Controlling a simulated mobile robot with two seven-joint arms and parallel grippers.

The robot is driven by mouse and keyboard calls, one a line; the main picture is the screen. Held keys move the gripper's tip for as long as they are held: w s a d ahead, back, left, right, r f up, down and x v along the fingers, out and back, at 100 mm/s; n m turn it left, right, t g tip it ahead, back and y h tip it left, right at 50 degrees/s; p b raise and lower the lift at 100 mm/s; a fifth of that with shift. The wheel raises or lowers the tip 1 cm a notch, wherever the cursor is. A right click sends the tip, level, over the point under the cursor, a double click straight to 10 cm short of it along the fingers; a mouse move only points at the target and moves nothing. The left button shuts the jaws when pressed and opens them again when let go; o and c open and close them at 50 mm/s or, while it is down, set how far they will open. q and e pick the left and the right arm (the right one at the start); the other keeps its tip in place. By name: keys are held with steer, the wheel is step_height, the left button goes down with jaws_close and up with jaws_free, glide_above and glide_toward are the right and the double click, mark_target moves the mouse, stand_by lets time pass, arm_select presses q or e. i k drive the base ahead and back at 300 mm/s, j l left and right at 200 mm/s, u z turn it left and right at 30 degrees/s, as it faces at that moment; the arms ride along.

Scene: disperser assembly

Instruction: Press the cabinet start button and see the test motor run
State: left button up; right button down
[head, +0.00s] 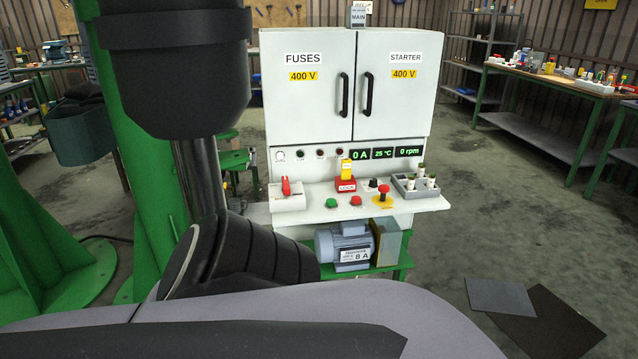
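The grey-white cabinet (312,118) stands in the middle of the head view, with both doors closed, labelled FUSES and STARTER. On its front shelf are a green button (332,203), a red button (356,201) and a red mushroom button (383,192) on a yellow base. The displays (384,153) read 0 A, 25 °C and 0 rpm. The grey test motor (345,248) sits below the shelf on a green stand; its label reads 8 A. Neither gripper shows in the head view, and nothing is touching the buttons.
A red-handled switch (286,187), a red and yellow LOCK piece (346,183) and a grey tray (406,193) holding several cylinders are on the shelf. Green columns (125,120) and large dark shapes block the left. A workbench (555,82) stands right; floor mats (550,325) lie lower right.

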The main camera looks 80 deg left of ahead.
mark_target(330, 201)
steer(key=i+u, duration=0.2)
steer(key=u, duration=0.15)
steer(key=i+u, duration=0.25)
steer(key=u, duration=0.15)
steer(key=i+l+u, duration=0.1)
steer(key=u, duration=0.25)
steer(key=i+u, duration=0.15)
steer(key=u, duration=0.25)
steer(key=i+l+u, duration=0.1)
steer(key=u, duration=0.3)
steer(key=i+l+u, duration=0.15)
steer(key=u, duration=0.2)
steer(key=i+l+u, duration=0.1)
steer(key=u, duration=0.3)
steer(key=i+l+u, duration=0.1)
steer(key=u, duration=0.25)
steer(key=i+l+u, duration=0.15)
steer(key=u, duration=0.25)
steer(key=i+l+u, duration=0.15)
steer(key=u, duration=0.25)
steer(key=i+l+u, duration=0.1)
steer(key=l+u, duration=0.35)
steer(key=i+l+u, duration=0.2)
steer(key=l+u, duration=0.15)
steer(key=l, duration=0.2)
